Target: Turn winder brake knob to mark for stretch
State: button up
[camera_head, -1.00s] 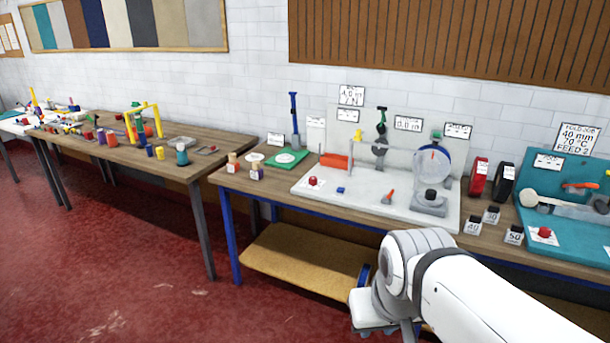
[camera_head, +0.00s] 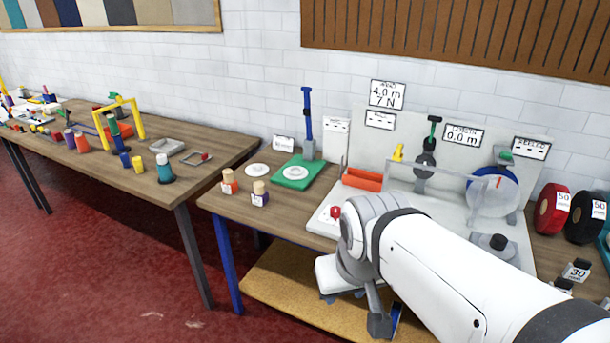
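The winder stands on a pale board (camera_head: 323,217) on the right-hand table. It has a blue disc (camera_head: 508,185) behind a clear disc (camera_head: 484,200), with a red mark near its top. A dark round knob on a grey block (camera_head: 497,246) sits in front of the discs. A red knob (camera_head: 335,212) sits at the board's left front; I cannot tell which knob is the brake. A sign (camera_head: 387,94) reads 4.0 m, 7 N; the length display (camera_head: 463,136) reads 0.0 m. My gripper (camera_head: 379,318) hangs below the table's front edge, apart from the knobs; its fingers are unclear.
My arm hides the board's front middle. A green plate (camera_head: 285,179), two wooden-topped spools (camera_head: 229,182) and a blue upright post (camera_head: 307,120) are left of the board. Red (camera_head: 552,211) and black rolls stand right. Red floor (camera_head: 110,250) is open at left.

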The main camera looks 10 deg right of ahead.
aim_at(334, 211)
jog(key=i, duration=1.35)
jog(key=z, duration=0.2)
